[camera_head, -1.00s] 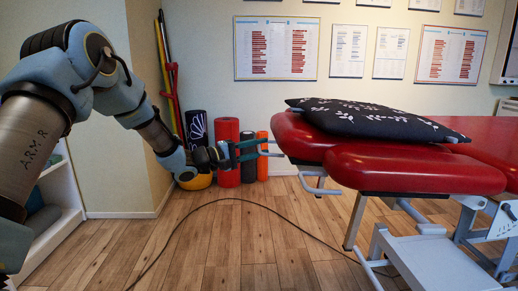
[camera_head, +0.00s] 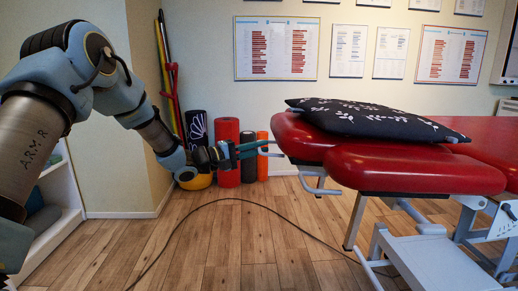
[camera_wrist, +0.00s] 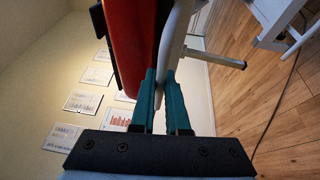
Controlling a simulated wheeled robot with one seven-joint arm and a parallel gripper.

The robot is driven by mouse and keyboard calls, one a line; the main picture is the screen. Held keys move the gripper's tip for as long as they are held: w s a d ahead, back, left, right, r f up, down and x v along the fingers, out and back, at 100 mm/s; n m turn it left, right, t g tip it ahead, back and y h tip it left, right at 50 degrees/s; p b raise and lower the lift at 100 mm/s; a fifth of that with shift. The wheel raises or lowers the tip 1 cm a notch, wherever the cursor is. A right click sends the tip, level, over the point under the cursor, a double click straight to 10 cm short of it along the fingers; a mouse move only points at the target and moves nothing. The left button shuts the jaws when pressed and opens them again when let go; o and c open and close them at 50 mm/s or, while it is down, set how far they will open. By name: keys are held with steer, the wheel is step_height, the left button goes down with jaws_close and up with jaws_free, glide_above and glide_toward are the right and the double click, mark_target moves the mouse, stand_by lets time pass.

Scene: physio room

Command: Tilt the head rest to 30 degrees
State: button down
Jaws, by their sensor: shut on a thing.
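The red padded head rest (camera_head: 309,139) is at the left end of the treatment table. A pale grey bar (camera_head: 268,144) sticks out from its left end. My gripper (camera_head: 258,150) reaches this bar from the left. In the wrist view the teal fingers of my gripper (camera_wrist: 166,106) are shut on the grey bar (camera_wrist: 178,40), which passes between them beside the red pad (camera_wrist: 130,45). A dark patterned pillow (camera_head: 378,120) lies on the table top over part of the head rest. The head rest's exact angle cannot be read.
A red front pad (camera_head: 415,170) and a grey step (camera_head: 440,265) are at the right. A black cable (camera_head: 165,245) crosses the wooden floor. The floor at centre is otherwise clear.

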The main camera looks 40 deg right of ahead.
stand_by(0.5)
steer(key=s+d+r+y+p, duration=0.2)
steer(key=r+p, duration=0.3)
steer(key=r, duration=0.5)
steer(key=s+d+r+m+t+y+p, duration=0.1)
steer(key=s+d+r+y+p, duration=0.1)
steer(key=r+p, duration=0.4)
step_height(320, 180, up, 5)
steer(key=shift+d+r+m+t, duration=0.15)
steer(key=shift+d+m+t, duration=0.15)
steer(key=shift+d, duration=0.2)
steer(key=shift+s, duration=0.1)
steer(key=c, duration=0.9)
jaws_free()
steer(key=shift+a, duration=0.1)
steer(key=b+v, duration=0.1)
steer(key=v, duration=0.9)
steer(key=shift+a+r+b, duration=0.15)
steer(key=shift+a+b, duration=0.15)
